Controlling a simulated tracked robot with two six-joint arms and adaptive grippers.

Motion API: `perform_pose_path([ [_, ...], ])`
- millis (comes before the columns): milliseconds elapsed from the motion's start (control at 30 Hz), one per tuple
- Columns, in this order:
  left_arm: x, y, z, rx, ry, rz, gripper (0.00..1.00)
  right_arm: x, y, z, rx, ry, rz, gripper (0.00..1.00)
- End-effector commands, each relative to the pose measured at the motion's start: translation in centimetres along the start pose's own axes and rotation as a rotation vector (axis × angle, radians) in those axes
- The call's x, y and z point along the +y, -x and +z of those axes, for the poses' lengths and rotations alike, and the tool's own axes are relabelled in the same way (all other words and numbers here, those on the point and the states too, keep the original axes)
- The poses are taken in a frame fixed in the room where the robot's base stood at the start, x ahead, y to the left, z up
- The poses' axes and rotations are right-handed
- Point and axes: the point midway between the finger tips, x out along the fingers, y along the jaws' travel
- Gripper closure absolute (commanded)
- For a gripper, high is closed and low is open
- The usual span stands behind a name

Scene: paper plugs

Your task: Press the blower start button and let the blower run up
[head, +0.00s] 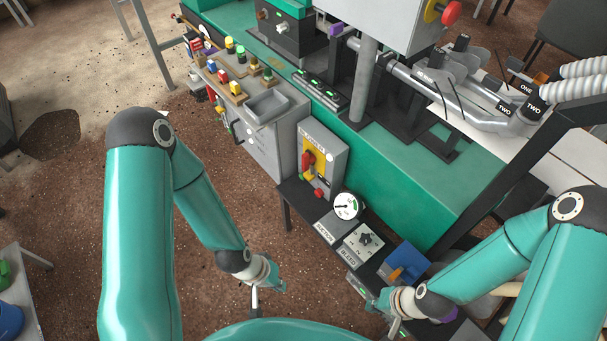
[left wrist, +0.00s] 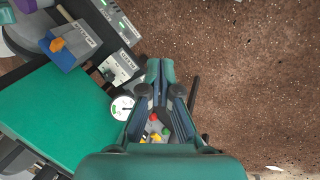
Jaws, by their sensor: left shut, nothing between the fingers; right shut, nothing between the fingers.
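The blower control box (head: 339,151) is grey with a yellow plate and a red rotary handle (head: 308,160). A red button (head: 319,193) shows low on its front; small details beside it are too small to read. In the left wrist view, small red and yellow parts (left wrist: 153,118) show partly hidden behind my gripper. My left gripper (head: 255,300) is shut and empty, in front of and below the box, apart from it. Its fingers also show in the left wrist view (left wrist: 160,72). My right gripper (head: 395,328) is shut and empty near the bench's front end.
A round gauge (head: 346,206), a bleed box with a black knob (head: 364,239) and a blue box (head: 407,260) line the dark shelf right of the control box. A grey cabinet (head: 262,142) with coloured plugs stands left. Open floor lies before the shelf.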

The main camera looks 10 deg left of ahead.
Motion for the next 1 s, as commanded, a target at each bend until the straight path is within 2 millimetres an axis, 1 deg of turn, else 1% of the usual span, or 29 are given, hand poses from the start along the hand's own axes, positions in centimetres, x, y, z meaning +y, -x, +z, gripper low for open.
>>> perform_pose_path([
  [267, 0.0, -0.1, -0.1, 0.003, -0.002, 0.000, 1.00, 0.1, -0.1, 0.0, -0.001, 0.000, 0.000, 1.00],
  [367, -0.4, -1.2, -1.0, 0.026, -0.017, 0.000, 1.00, 0.4, -1.0, 0.0, 0.000, 0.000, 0.000, 1.00],
  [467, -1.1, -3.4, -3.0, 0.080, -0.053, -0.002, 1.00, 1.0, -2.9, 0.0, 0.000, 0.000, 0.000, 1.00],
  [567, -2.3, -6.7, -6.5, 0.175, -0.116, -0.010, 1.00, 2.1, -5.8, 0.0, 0.000, 0.000, 0.000, 1.00],
  [600, -2.9, -8.3, -8.3, 0.223, -0.149, -0.016, 1.00, 2.6, -7.2, 0.0, 0.000, 0.000, 0.000, 1.00],
  [667, -3.7, -10.7, -11.3, 0.306, -0.206, -0.031, 1.00, 3.4, -9.5, 0.0, -0.001, 0.000, 0.000, 1.00],
  [700, -4.3, -12.2, -13.4, 0.364, -0.246, -0.045, 1.00, 4.0, -11.1, 0.0, -0.001, 0.000, 0.000, 1.00],
  [767, -5.2, -14.2, -16.6, 0.454, -0.307, -0.071, 1.00, 4.8, -13.3, -0.1, -0.001, 0.000, 0.000, 1.00],
  [800, -5.8, -15.3, -18.7, 0.513, -0.346, -0.091, 1.00, 5.3, -14.8, -0.1, -0.001, 0.000, 0.000, 1.00],
  [867, -6.6, -16.9, -21.6, 0.599, -0.404, -0.126, 1.00, 6.1, -17.0, -0.1, -0.001, 0.000, 0.000, 1.00],
  [900, -7.2, -17.9, -23.6, 0.657, -0.442, -0.152, 1.00, 6.7, -18.4, -0.1, -0.001, 0.000, 0.000, 1.00],
  [967, -8.0, -19.2, -26.3, 0.740, -0.497, -0.196, 1.00, 7.4, -20.6, -0.1, 0.000, 0.000, 0.000, 1.00],
  [1000, -8.6, -20.0, -28.1, 0.796, -0.533, -0.229, 1.00, 8.0, -22.1, -0.1, 0.000, 0.000, 0.000, 1.00],
])
